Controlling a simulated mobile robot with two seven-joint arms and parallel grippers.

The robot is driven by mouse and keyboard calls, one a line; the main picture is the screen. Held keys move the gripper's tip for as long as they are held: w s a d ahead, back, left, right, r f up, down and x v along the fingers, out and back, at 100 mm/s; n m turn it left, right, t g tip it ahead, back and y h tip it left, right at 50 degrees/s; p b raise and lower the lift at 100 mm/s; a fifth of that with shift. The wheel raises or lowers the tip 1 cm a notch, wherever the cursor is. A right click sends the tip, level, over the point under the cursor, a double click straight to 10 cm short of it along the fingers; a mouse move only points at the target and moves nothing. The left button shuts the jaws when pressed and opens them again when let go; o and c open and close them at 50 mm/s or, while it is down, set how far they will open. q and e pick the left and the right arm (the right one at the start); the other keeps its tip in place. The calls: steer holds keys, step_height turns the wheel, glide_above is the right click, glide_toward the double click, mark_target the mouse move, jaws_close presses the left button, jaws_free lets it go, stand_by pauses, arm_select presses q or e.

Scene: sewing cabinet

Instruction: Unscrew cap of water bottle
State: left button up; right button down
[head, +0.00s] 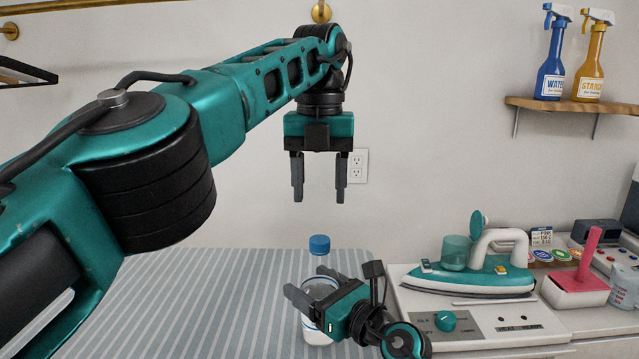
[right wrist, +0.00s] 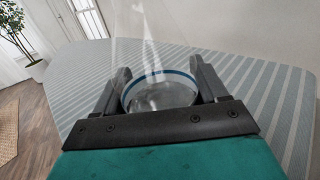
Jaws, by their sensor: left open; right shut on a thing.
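A clear water bottle (head: 319,262) with a blue cap (head: 319,245) stands upright on the striped ironing board (head: 200,300) in the head view. My right gripper (head: 300,297) is shut around the bottle's body. In the right wrist view the clear bottle (right wrist: 160,92), with a blue line around it, sits between the two fingers of my right gripper (right wrist: 160,90); its cap is out of that view. My left gripper (head: 319,192) is open and empty, pointing down, high above the cap and apart from it.
An iron (head: 475,275) rests on a white station (head: 480,322) right of the board. A pink-handled object (head: 580,280) and a white cup (head: 624,287) stand further right. Two spray bottles, blue (head: 552,60) and yellow (head: 591,65), stand on a wall shelf (head: 575,107). The board's left part is clear.

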arm_select(q)
steer(key=m, duration=0.3)
steer(key=shift+m, duration=0.3)
steer(key=m, duration=1)
steer(key=shift+m, duration=0.4)
steer(key=m, duration=0.3)
steer(key=shift+m, duration=0.3)
steer(key=m, duration=0.3)
steer(key=shift+m, duration=0.4)
steer(key=m, duration=0.8)
steer(key=shift+m, duration=0.3)
steer(key=m, duration=0.4)
steer(key=shift+f+m, duration=0.15)
steer(key=shift+m, duration=0.15)
